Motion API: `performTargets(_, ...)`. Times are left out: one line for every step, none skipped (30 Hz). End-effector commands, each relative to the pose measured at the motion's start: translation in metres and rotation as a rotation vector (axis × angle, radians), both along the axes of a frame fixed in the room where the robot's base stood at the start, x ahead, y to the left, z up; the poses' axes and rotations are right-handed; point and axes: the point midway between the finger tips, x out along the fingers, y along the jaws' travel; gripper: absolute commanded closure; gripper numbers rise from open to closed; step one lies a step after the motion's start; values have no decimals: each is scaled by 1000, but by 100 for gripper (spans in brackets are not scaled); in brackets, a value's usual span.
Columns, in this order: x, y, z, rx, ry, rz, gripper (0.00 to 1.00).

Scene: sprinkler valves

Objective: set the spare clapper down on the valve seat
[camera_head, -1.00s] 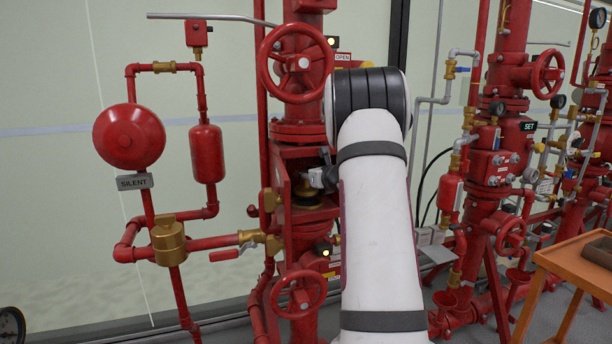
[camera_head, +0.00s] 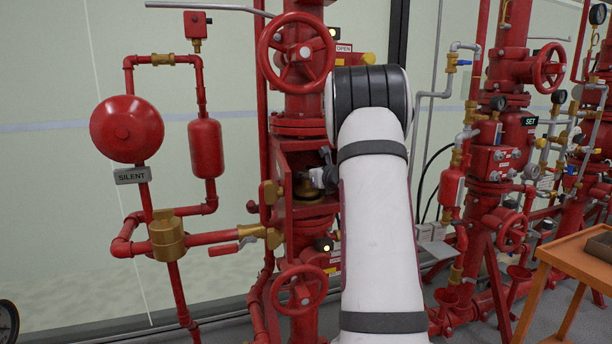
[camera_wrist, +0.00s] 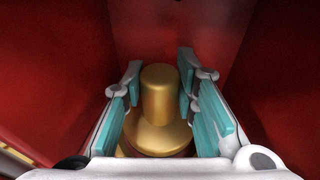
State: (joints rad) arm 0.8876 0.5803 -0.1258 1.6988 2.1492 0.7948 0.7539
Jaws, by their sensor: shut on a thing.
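The spare clapper is brass, with an upright round knob (camera_wrist: 160,92) above a wider disc (camera_wrist: 158,138) in the wrist view. My gripper (camera_wrist: 160,100) is shut on the knob, with a turquoise-padded finger on each side. In the head view my gripper (camera_head: 322,178) reaches into the open red valve body (camera_head: 283,190), and brass (camera_head: 308,194) shows just below it. The valve seat is hidden or cannot be told apart from the clapper's brass. I cannot tell whether the clapper touches it.
Red walls of the valve body (camera_wrist: 60,70) stand close on both sides of my gripper. A red handwheel (camera_head: 296,50) is above and another (camera_head: 298,292) below. A brass fitting (camera_head: 270,193) sits at left. An orange table (camera_head: 570,262) stands at far right.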

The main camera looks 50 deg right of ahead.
Motion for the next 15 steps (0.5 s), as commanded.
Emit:
performTargets(0, 0, 0, -2, -2, 0, 100)
performTargets(0, 0, -1, -2, -2, 0, 100)
performTargets(0, 0, -1, -2, -2, 0, 100)
performTargets(0, 0, -2, -2, -2, 0, 100)
performTargets(0, 0, -3, -2, -2, 0, 100)
performTargets(0, 0, -3, -2, -2, 0, 100)
performTargets(0, 0, -4, -2, -2, 0, 100)
performTargets(0, 0, -4, -2, -2, 0, 100)
performTargets(0, 0, -5, -2, -2, 0, 100)
performTargets(0, 0, -6, -2, -2, 0, 100)
performTargets(0, 0, -6, -2, -2, 0, 100)
performTargets(0, 0, -7, -2, -2, 0, 100)
performTargets(0, 0, -8, -2, -2, 0, 100)
performTargets(0, 0, -8, -2, -2, 0, 100)
performTargets(0, 0, -8, -2, -2, 0, 69)
